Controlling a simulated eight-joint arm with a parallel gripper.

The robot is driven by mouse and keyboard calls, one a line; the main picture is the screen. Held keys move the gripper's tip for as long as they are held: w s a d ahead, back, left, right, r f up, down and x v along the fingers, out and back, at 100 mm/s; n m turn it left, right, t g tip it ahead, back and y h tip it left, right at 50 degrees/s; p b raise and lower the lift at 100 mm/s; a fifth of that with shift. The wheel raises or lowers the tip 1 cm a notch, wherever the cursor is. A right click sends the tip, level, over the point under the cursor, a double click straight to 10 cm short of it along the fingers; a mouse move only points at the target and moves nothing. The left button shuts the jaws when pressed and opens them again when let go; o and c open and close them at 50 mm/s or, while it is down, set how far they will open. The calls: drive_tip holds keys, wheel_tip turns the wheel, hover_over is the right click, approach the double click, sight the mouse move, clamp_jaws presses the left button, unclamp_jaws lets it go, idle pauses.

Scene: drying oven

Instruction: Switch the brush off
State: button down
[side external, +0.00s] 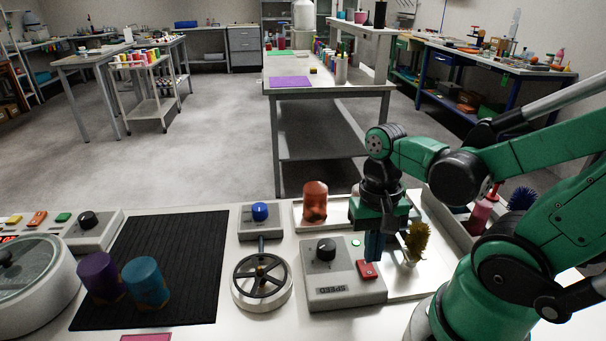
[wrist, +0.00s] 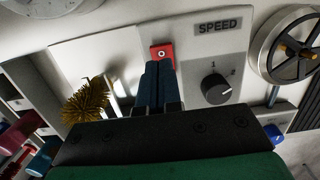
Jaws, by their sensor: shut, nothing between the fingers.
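The yellow bristle brush (side external: 417,240) stands on a white tray beside the grey control box (side external: 340,292) marked SPEED. It also shows at the left in the wrist view (wrist: 85,101). The box carries a black dial (side external: 326,248), a small green button (side external: 356,243) and a red button (side external: 367,270). In the wrist view the red button (wrist: 162,53) has a small white ring mark. My gripper (side external: 373,257) is shut and empty, pointing down at the box. Its fingertips (wrist: 159,66) are right beside the red button; I cannot tell if they touch it.
An orange-brown cylinder (side external: 315,202) stands on the tray behind the box. A handwheel (side external: 262,283) and a blue-knobbed box (side external: 260,218) are to the left. Purple (side external: 100,278) and blue (side external: 146,283) cylinders stand on a black mat (side external: 190,245).

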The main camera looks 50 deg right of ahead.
sight(363, 259)
drive_tip(key=shift+s+a+f, duration=0.1)
drive_tip(key=shift+s+f, duration=0.05)
drive_tip(key=shift+f, duration=1)
drive_tip(key=shift+f, duration=0.15)
drive_tip(key=shift+w+d+r, duration=0.2)
drive_tip(key=shift+w+d, duration=0.35)
drive_tip(key=shift+r, duration=0.15)
wheel_tip(363, 259, up, 14)
drive_tip(key=w+d, duration=0.1)
drive_tip(key=shift+f, duration=0.2)
idle(0.4)
